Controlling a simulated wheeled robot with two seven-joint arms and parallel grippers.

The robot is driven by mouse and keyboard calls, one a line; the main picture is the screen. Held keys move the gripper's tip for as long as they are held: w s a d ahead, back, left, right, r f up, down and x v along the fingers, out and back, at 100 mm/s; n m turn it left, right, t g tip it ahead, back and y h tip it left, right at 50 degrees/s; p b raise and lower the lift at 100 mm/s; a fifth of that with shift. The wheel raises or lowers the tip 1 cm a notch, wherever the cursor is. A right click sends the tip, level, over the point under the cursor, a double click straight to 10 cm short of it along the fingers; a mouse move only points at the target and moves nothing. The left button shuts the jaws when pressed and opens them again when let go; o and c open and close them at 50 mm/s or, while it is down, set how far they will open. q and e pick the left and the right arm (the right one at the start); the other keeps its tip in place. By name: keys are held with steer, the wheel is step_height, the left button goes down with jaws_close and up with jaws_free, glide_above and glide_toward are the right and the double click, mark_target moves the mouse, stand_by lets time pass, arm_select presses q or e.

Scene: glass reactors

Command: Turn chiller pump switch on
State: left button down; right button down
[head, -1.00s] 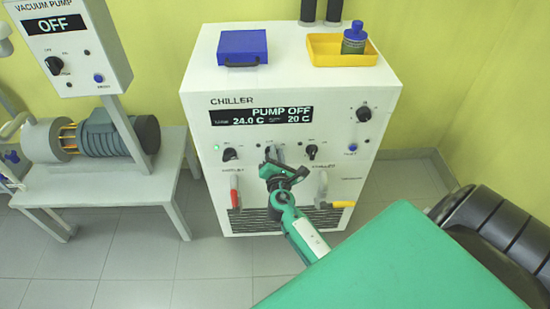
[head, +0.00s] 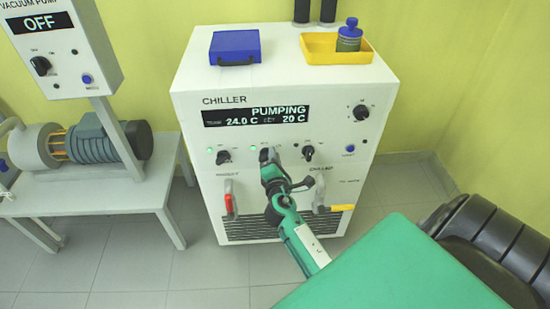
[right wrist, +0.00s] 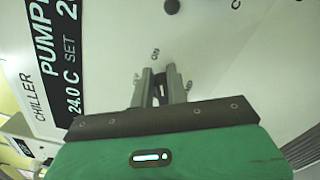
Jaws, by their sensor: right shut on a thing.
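The white chiller (head: 190,130) stands ahead, and its display (head: 258,115) reads PUMPING, 24.0 C and 20 C. My right gripper (head: 268,157) is at the middle control of the front panel, below the display. In the right wrist view its two grey fingers (right wrist: 161,88) are shut on the dark pump switch (right wrist: 159,92), which is mostly hidden between them. A green light is lit just left of the switch in the head view. My left gripper is not in view.
Black knobs sit left (head: 223,157) and right (head: 308,153) of the switch. A red-handled valve (head: 229,203) and a yellow-handled valve (head: 341,208) are below. A blue case (head: 235,47) and a yellow tray (head: 320,52) with a bottle (head: 349,36) rest on top. The vacuum pump panel (head: 60,60) reads OFF.

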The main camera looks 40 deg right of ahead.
steer(key=shift+a+f, duration=0.4)
steer(key=shift+f, duration=0.05)
steer(key=c, duration=1.4)
jaws_free()
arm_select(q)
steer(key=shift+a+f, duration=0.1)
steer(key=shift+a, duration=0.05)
arm_select(e)
steer(key=shift+w+r, duration=0.1)
steer(key=shift+r, duration=0.1)
